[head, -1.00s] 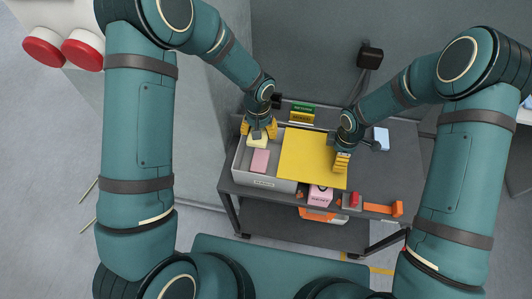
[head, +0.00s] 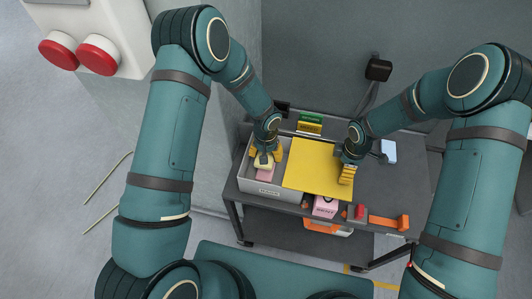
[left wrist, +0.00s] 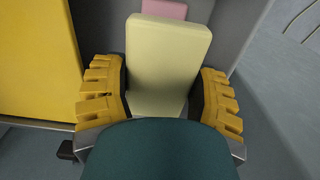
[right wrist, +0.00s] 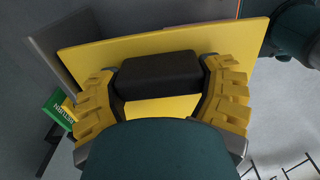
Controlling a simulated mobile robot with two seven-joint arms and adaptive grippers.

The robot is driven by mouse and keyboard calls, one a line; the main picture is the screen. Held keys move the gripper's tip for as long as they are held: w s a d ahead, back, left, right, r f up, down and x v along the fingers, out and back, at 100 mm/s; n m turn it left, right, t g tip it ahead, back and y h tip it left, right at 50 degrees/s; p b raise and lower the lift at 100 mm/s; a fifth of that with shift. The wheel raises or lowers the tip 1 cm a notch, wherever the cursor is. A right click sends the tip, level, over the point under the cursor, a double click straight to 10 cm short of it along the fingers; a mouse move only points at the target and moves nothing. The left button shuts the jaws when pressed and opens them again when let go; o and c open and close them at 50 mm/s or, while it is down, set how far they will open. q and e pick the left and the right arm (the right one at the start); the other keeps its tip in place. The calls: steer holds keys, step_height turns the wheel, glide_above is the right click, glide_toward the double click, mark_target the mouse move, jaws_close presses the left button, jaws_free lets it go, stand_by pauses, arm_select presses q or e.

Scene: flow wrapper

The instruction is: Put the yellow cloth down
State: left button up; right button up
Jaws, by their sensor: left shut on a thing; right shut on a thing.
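The yellow cloth (left wrist: 165,60) is a pale yellow folded block. My left gripper (head: 265,158) is shut on it; its fingers press both sides in the left wrist view. The cloth is in or just over the left part of a grey bin (head: 270,190); I cannot tell whether it touches anything below. A pink cloth (head: 264,174) lies in the bin just in front of it, partly covered from view. My right gripper (head: 346,170) is shut on the black handle (right wrist: 160,75) of a flat yellow lid (head: 315,168), which hides the bin's right part.
The bin stands on a dark cart (head: 375,185). On the cart are a pink box (head: 325,206), an orange tool (head: 388,222), a pale blue item (head: 389,151) and green and yellow boxes (head: 310,124) at the back. A grey wall rises behind.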

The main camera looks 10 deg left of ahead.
arm_select(q)
steer(key=shift+f, duration=0.5)
steer(key=o, duration=0.9)
step_height(320, 180, up, 13)
steer(key=s+f+h, duration=0.1)
steer(key=s+f, duration=0.2)
steer(key=s, duration=0.2)
steer(key=s+d+f+n+t+h, duration=0.1)
steer(key=s+f, duration=0.2)
steer(key=s, duration=0.2)
steer(key=s+f+n+t+h, duration=0.1)
steer(key=s+f+h, duration=0.1)
steer(key=s, duration=0.3)
steer(key=shift+s+d+f, duration=0.15)
steer(key=shift+f, duration=0.3)
steer(key=shift+s+d+f, duration=0.1)
steer(key=shift+d+f, duration=0.05)
steer(key=shift+f, duration=0.3)
arm_select(e)
steer(key=shift+d, duration=0.1)
